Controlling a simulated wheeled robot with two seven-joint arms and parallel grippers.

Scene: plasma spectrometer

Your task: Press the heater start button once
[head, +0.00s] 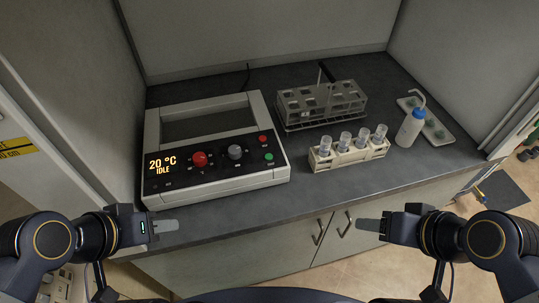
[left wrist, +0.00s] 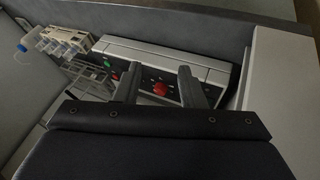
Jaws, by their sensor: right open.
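The heater unit (head: 215,183) sits at the left of the grey worktop, its sloped black panel facing me. The display (head: 162,165) reads 20 °C and IDLE. The panel has a red knob (head: 200,159), a grey knob (head: 235,152), a small red button (head: 262,139) and a green button (head: 268,156); their labels are too small to read. In the left wrist view the red knob (left wrist: 160,88) shows between the fingers. My left gripper (head: 166,226) is open and empty, in front of the unit, touching nothing. My right gripper (head: 368,224) is open and empty in front of the worktop.
A white rack with several capped vials (head: 346,155) stands right of the unit. A wash bottle (head: 410,128) and a white tray (head: 440,135) are at the right. The worktop's front strip is clear.

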